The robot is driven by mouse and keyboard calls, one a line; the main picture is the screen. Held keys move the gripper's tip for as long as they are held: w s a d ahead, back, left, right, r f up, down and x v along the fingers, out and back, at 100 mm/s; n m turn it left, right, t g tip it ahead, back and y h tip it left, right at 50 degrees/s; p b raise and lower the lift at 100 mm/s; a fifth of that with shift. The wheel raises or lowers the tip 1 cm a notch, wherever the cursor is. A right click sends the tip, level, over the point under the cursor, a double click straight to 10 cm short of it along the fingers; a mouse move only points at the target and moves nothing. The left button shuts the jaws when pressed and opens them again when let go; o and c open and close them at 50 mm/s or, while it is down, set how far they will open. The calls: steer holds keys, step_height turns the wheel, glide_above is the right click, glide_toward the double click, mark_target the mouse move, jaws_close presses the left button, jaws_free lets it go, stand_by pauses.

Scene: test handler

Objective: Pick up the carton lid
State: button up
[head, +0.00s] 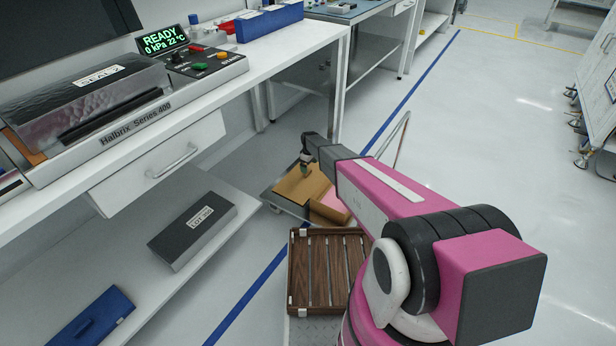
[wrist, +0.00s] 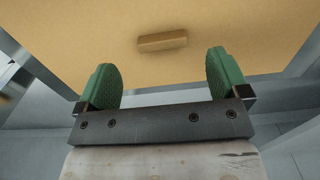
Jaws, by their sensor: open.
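The carton lid is a flat tan panel (head: 292,186) lying on a low cart beside the bench in the head view. In the wrist view the carton lid (wrist: 215,30) fills the upper part, with a small block-like tan handle (wrist: 162,41) on it. My gripper (wrist: 163,68) is open, its two green fingers spread to either side of the handle in the picture, with nothing between them. In the head view my gripper (head: 305,167) is over the lid, partly hidden by my arm. I cannot tell the exact gap to the handle.
A wooden slatted tray (head: 311,270) is near me, in front of the cart (head: 268,198). A white bench (head: 280,48) with a sealing machine (head: 85,95) runs along the left. A grey box (head: 191,230) and a blue case (head: 92,318) lie on its lower shelf. Open floor is to the right.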

steer(key=f, duration=0.5)
steer(key=shift+w+a+f, duration=0.1)
steer(key=shift+a, duration=0.15)
steer(key=c, duration=1)
